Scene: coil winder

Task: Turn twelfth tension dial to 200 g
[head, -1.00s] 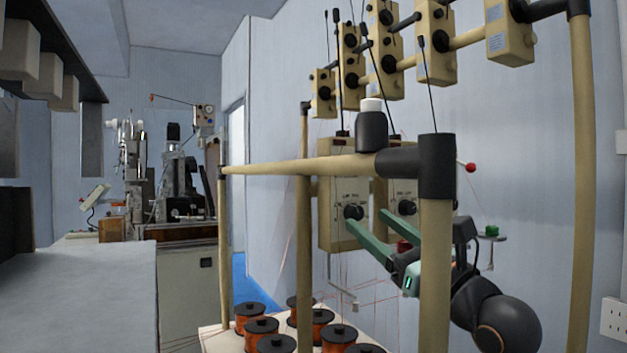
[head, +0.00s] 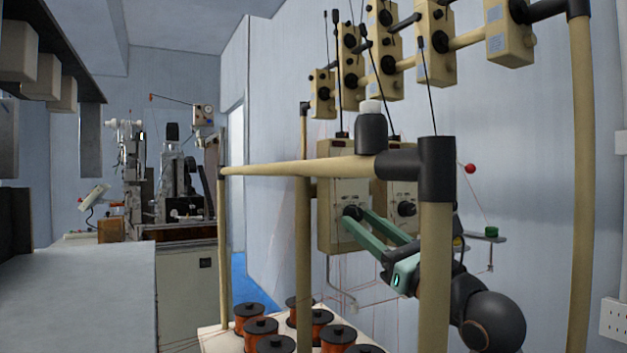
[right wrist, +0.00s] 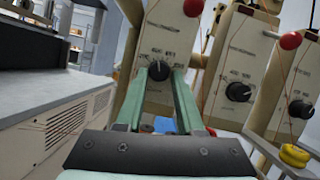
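The tension box in front of my right gripper is a cream panel (head: 341,185) with a black dial knob (head: 353,212) and printed marks too small to read. The right wrist view shows this knob (right wrist: 158,70) from the front, with a scale around it. My right gripper (head: 357,214) has its two green fingers on either side of the knob, apparently closed on it; they also show in the right wrist view (right wrist: 162,72). The fingertips partly cover the knob's edges. I cannot read the dial's setting. My left gripper is not in view.
A second dial box (head: 403,190) stands close to the right, and more dials (right wrist: 238,92) show there in the right wrist view. A cream tube frame (head: 290,167) crosses in front of my right arm. Several copper wire spools (head: 261,327) stand below, with thin wires running upward.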

